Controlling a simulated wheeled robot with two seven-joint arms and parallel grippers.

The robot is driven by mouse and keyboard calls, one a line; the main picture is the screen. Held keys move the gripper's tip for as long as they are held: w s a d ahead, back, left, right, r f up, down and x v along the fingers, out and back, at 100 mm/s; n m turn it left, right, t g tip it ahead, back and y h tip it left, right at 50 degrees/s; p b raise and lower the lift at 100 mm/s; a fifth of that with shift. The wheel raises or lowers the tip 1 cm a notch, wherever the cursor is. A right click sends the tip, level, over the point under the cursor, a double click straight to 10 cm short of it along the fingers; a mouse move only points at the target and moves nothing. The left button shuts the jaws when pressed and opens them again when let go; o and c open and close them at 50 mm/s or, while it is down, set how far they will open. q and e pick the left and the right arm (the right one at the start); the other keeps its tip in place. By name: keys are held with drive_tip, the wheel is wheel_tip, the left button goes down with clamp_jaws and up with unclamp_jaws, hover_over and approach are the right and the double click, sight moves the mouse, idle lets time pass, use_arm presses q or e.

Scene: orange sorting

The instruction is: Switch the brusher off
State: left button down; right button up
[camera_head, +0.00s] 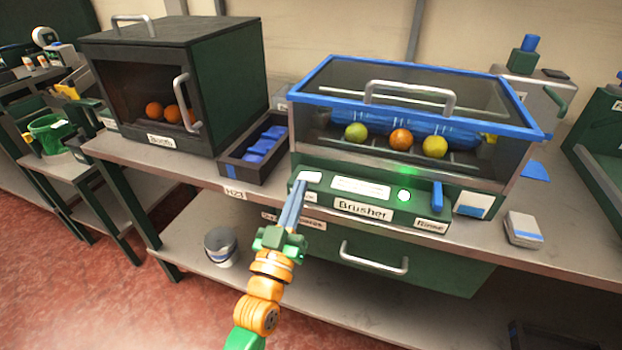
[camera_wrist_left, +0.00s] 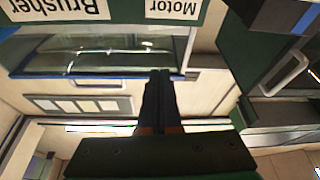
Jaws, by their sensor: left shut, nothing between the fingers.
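The brusher (camera_head: 345,180) stands on the bench, with a green front panel and a clear, blue-framed lid that is closed. The fingers partly hide a label there. In the left wrist view the shut fingers (camera_wrist_left: 160,75) show below the upside-down "Motor" label (camera_wrist_left: 174,10).
A green lime, an orange (camera_head: 401,139) and a yellow fruit lie inside the brusher. A dark booth (camera_head: 225,90) holding oranges and a tray of blue blocks (camera_head: 240,172) stand at the left. A drawer handle (camera_head: 374,260) projects below the panel. A bucket (camera_head: 221,247) sits on the lower shelf.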

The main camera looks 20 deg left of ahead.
sight(312, 187)
use_arm(q)
drive_tip(key=x, duration=0.7)
drive_tip(key=shift+w+f, duration=0.15)
drive_tip(key=shift+w, duration=0.05)
drive_tip(key=f, duration=0.3)
drive_tip(key=shift+s+d+b, duration=0.1)
drive_tip(key=shift+d+b, duration=0.1)
drive_tip(key=shift+b, duration=0.1)
drive_tip(key=shift+f, duration=0.4)
use_arm(e)
drive_tip(key=shift+f, duration=0.25)
use_arm(q)
drive_tip(key=shift+s+d+f+m+h, duration=0.15)
drive_tip(key=shift+f+m+h, duration=0.25)
drive_tip(key=shift+m, duration=0.4)
wheel_tip(312, 187, up, 5)
drive_tip(key=p, duration=0.3)
drive_tip(key=shift+f+p, duration=0.2)
drive_tip(key=shift+p, duration=0.2)
drive_tip(key=b+v, duration=0.1)
drive_tip(key=v, duration=0.9)
use_arm(e)
drive_tip(key=r, duration=0.1)
drive_tip(key=s+d+r, duration=0.1)
drive_tip(key=shift+r, duration=0.3)
